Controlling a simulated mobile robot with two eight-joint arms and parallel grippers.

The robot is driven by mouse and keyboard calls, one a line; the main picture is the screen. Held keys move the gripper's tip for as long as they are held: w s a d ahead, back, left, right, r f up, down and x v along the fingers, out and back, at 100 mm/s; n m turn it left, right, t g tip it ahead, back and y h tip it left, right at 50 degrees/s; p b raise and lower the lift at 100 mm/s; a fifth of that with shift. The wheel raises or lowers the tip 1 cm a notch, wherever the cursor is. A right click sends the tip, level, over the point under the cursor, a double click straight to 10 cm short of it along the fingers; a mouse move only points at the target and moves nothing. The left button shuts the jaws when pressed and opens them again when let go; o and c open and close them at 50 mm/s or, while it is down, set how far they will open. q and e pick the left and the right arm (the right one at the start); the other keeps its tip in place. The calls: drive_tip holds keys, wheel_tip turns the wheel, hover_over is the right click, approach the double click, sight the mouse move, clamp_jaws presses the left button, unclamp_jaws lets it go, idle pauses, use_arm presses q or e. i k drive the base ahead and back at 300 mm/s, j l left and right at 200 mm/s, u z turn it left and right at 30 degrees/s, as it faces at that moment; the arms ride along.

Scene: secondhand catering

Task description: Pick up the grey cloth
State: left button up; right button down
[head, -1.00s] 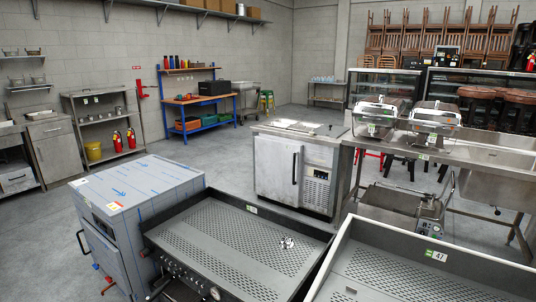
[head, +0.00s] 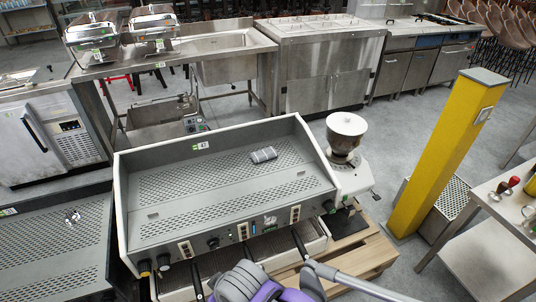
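The grey cloth (head: 263,155) lies as a small folded bundle on the perforated top tray of a white-edged espresso machine (head: 160,168), right of the tray's middle and towards its back. It looks darker grey with lighter stripes. Nothing covers it. I cannot make out either of my grippers in the head view.
A coffee grinder (head: 346,131) stands right of the machine, and a yellow post (head: 444,160) further right. A second machine (head: 40,250) is at left. A purple and grey object (head: 262,290), unclear, is at the bottom edge. Grey floor (head: 385,130) shows behind the grinder.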

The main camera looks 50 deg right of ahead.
sight(265, 154)
drive_tip(key=z, duration=1.8)
drive_tip(key=i+l, duration=0.25)
drive_tip(key=l, duration=0.15)
drive_tip(key=i+l, duration=0.2)
drive_tip(key=l, duration=0.2)
drive_tip(key=i+l+u, duration=0.15)
drive_tip(key=l+u, duration=0.15)
drive_tip(key=i+l+u, duration=0.15)
drive_tip(key=l+u, duration=0.2)
drive_tip(key=l, duration=0.1)
